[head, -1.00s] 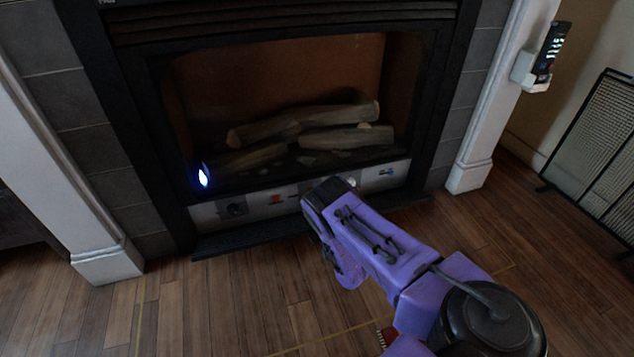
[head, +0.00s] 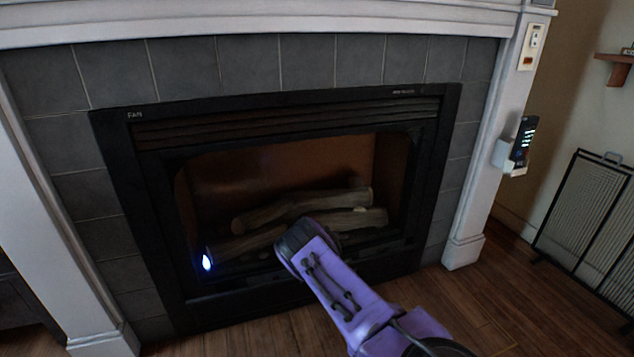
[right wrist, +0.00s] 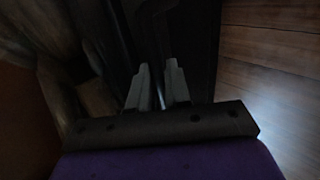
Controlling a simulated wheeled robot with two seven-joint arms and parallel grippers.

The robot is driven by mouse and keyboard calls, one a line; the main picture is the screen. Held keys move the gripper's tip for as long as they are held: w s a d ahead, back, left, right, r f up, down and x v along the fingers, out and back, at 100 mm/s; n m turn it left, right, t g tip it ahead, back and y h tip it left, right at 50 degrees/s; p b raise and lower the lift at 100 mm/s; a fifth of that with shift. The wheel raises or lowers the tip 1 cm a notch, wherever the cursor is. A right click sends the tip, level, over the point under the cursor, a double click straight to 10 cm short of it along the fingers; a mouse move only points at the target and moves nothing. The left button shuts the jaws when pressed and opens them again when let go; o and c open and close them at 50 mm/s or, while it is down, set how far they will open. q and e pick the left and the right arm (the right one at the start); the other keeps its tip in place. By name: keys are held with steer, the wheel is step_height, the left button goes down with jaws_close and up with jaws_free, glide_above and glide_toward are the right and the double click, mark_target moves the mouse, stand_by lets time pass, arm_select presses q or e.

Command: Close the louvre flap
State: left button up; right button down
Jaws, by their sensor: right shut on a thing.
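The louvre flap (head: 235,303) is the dark strip along the bottom of the black fireplace (head: 120,165). It now stands up across the place where the control panel was, and the panel is hidden. My right arm comes in from the lower right, and its dark wrist end is in front of the flap and the lower glass; the fingers are hidden there. In the right wrist view my right gripper (right wrist: 159,74) has its two grey fingers close together on a thin dark edge, which looks like the flap. My left gripper is not in view.
Logs (head: 300,208) and a small blue flame (head: 207,262) are behind the opening. A white mantel (head: 250,20) frames the fireplace. A holder with a remote (head: 523,140) is on the right post. A mesh screen (head: 590,210) stands at right. Wooden floor is clear in front.

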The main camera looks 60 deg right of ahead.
steer(key=shift+w+d+r, duration=0.3)
steer(key=shift+w+d, duration=0.4)
steer(key=shift+w, duration=0.25)
steer(key=c, duration=1.2)
jaws_free()
steer(key=shift+c, duration=0.2)
steer(key=p+v, duration=0.4)
steer(key=v, duration=0.6)
steer(key=shift+r+p, duration=0.15)
steer(key=shift+p, duration=0.2)
steer(key=shift+s+a, duration=0.1)
steer(key=shift+s, duration=0.05)
